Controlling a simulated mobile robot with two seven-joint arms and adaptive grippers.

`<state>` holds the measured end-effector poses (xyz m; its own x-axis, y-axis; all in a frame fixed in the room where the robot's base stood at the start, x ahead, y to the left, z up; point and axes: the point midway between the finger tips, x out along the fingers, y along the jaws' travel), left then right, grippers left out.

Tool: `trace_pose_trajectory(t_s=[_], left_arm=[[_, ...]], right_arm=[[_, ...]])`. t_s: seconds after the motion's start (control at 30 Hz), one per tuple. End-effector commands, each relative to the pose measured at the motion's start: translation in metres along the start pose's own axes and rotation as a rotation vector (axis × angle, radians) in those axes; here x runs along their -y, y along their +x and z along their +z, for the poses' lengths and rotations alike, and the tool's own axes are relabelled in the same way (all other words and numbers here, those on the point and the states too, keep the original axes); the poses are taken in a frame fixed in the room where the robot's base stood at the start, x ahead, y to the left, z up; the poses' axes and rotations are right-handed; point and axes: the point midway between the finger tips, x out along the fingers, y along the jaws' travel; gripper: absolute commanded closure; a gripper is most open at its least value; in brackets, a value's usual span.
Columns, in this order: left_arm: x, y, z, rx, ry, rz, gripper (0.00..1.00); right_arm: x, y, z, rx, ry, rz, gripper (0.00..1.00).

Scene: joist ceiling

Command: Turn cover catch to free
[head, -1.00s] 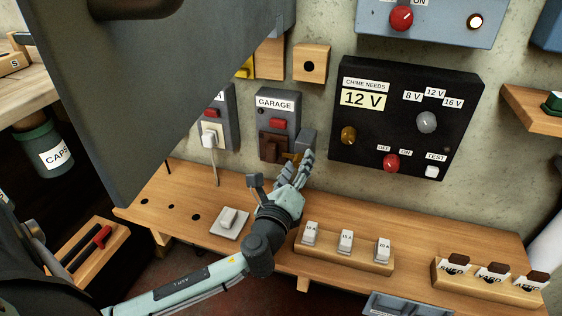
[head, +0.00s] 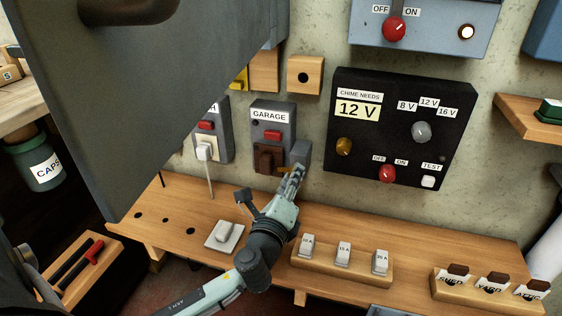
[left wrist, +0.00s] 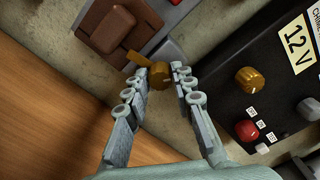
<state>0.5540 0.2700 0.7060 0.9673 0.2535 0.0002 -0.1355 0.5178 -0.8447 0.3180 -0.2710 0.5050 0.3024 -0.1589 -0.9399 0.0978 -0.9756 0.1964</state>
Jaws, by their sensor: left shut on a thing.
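The grey GARAGE box (head: 270,134) is on the wall in the head view, with a red button and a brown block (head: 268,158) low on its front. The brass cover catch (head: 284,169) is at its lower right. In the left wrist view the catch is a round brass knob (left wrist: 182,77) with a flat tongue reaching up and left to the brown block (left wrist: 115,28). My left gripper (head: 292,176) has its fingers on both sides of the knob and is shut on it, also in the wrist view (left wrist: 167,80). My right gripper is not in view.
A grey block (head: 301,152) stands beside the catch. A black chime panel (head: 400,130) is close on the right. A large grey panel (head: 150,90) hangs over the upper left. The wooden shelf (head: 330,215) below holds a rack of white fuses (head: 340,264).

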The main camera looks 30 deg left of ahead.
Motion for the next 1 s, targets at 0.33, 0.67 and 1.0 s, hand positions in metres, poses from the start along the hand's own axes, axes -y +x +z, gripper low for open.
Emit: trace_pose_trajectory(t_s=[0.33,0.67,1.0], left_arm=[[0.004,0.001,0.000,0.000,-0.332,-0.012,1.00],[0.006,0.001,0.001,-0.001,-0.646,-0.015,1.00],[0.008,0.001,0.002,-0.003,-0.947,-0.016,1.00]], right_arm=[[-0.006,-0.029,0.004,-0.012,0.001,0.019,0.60],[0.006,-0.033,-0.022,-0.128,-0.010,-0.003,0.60],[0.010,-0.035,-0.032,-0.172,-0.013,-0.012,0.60]])
